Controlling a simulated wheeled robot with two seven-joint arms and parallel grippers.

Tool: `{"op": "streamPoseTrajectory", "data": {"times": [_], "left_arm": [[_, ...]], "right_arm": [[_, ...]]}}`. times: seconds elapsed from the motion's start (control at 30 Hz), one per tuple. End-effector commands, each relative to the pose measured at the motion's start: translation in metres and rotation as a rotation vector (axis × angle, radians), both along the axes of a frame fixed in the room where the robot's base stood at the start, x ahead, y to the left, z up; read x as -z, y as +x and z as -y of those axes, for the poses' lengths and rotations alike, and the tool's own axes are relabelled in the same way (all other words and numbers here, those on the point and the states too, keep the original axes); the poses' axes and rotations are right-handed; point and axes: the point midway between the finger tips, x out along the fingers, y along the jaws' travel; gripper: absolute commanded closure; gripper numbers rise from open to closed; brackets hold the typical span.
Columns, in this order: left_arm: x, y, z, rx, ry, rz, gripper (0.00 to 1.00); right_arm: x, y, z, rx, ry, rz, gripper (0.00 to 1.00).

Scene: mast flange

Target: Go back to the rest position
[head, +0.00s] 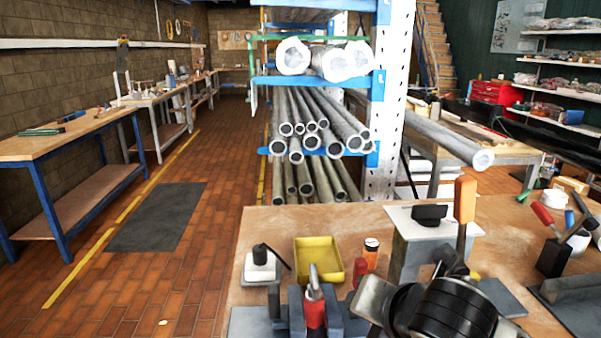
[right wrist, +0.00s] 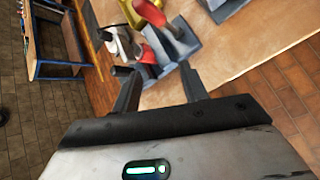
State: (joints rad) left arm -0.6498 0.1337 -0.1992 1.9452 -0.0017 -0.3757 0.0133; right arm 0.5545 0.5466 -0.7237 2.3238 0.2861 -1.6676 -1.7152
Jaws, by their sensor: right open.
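My right gripper (right wrist: 155,69) shows in the right wrist view with its two dark fingers spread apart and nothing held between them. Beyond the fingers is a red-handled clamp on a grey-blue base (right wrist: 160,45) on the wooden workbench (right wrist: 255,45). I cannot tell the exact gap between fingers and clamp. In the head view a black and silver part of my right arm covers the bench's lower middle; the gripper's fingers cannot be made out there. My left gripper is in neither view.
The workbench (head: 385,218) also carries a yellow tray (head: 318,260), an orange jar (head: 371,252), a white block with a black knob (head: 262,266) and an upright orange handle (head: 465,199). Behind stands a pipe rack (head: 386,120). Brick floor (head: 190,262) is open on the left.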

Motion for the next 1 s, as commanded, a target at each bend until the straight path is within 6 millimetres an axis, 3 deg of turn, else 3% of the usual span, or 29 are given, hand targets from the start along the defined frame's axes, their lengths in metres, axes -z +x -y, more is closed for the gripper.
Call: {"op": "streamPoseTrajectory", "data": {"times": [0.03, 0.13, 0.3, 0.5, 0.77, 1.0], "left_arm": [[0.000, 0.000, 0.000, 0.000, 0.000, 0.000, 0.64], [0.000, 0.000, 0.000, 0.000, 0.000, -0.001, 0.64], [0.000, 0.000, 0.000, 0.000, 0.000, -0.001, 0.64], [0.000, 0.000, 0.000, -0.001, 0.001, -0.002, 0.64], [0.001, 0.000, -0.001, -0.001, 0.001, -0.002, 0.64], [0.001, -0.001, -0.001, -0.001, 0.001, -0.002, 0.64]], "right_arm": [[0.020, -0.014, -0.004, 0.112, 0.153, -0.070, 0.56], [0.051, -0.038, -0.003, 0.408, 0.458, -0.194, 0.56], [0.101, -0.084, 0.016, 0.981, 0.871, -0.374, 0.56], [0.143, -0.135, 0.044, 1.534, 1.121, -0.445, 0.56], [0.179, -0.202, 0.081, 2.120, 1.271, -0.382, 0.56], [0.214, -0.171, 0.067, 1.995, 1.451, -0.367, 0.56]]}}
